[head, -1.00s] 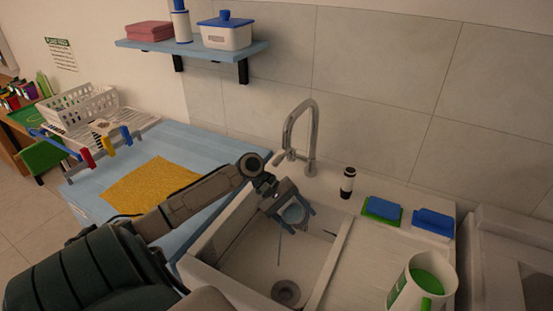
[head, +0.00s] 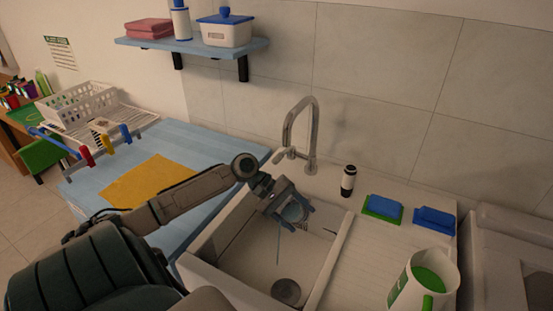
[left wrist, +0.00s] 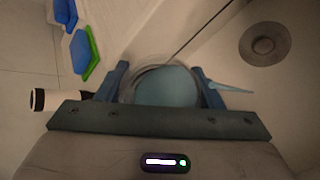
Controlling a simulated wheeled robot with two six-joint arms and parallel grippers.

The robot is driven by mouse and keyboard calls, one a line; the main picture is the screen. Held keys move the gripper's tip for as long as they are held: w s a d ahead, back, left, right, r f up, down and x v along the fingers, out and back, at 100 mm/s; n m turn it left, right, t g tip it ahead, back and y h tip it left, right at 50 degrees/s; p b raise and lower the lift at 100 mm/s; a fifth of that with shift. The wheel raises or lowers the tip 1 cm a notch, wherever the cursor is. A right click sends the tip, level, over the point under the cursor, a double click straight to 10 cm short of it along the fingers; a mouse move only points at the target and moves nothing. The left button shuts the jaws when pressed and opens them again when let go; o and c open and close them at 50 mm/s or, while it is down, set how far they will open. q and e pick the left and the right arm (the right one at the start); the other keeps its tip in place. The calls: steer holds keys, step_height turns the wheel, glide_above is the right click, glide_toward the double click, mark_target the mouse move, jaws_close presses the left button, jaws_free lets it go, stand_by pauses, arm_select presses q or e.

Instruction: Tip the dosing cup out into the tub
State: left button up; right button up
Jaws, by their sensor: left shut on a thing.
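My left gripper (head: 292,216) is shut on the clear round dosing cup (head: 291,211), above the white sink tub (head: 240,237). In the left wrist view the cup (left wrist: 163,80) sits between the two blue fingers, with pale blue showing inside its rim. A thin blue streak (head: 278,248) runs down below the cup in the head view; a pale blue pointed streak (left wrist: 231,87) shows beside one finger in the wrist view. I cannot tell whether it is liquid. The drain (head: 285,290) lies in the tub floor. My right gripper is not in view.
The tap (head: 312,135) stands behind the tub. A black-and-white bottle (head: 348,182), sponges (head: 383,208) and a jug with green inside (head: 408,290) stand to the right. A yellow cloth (head: 150,181) lies on the blue counter at left.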

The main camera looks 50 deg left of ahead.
mark_target(299, 216)
arm_select(q)
steer(key=shift+s+r+m+t+b, duration=0.15)
steer(key=shift+r+m+t+b, duration=0.3)
steer(key=shift+t, duration=0.35)
stand_by(1.0)
steer(key=shift+s+r+m+t+h+p, duration=0.2)
steer(key=shift+m+t+h, duration=0.2)
steer(key=shift+t, duration=0.2)
steer(key=shift+s+r+m+t+h+p, duration=0.1)
steer(key=shift+r+m+t+h+p, duration=0.15)
steer(key=shift+m+t, duration=0.3)
stand_by(1.6)
steer(key=shift+s+r+t+p, duration=0.1)
steer(key=shift+s+t+p, duration=0.15)
steer(key=shift+p, duration=0.55)
steer(key=shift+s+a+r+m+t+h+p, duration=0.1)
steer(key=shift+s+m+t+h+p, duration=0.3)
steer(key=shift+p, duration=1.1)
steer(key=shift+s+r+m+t+h+p, duration=0.15)
steer(key=shift+s+m+t+h+p, duration=0.4)
steer(key=shift+p, duration=0.65)
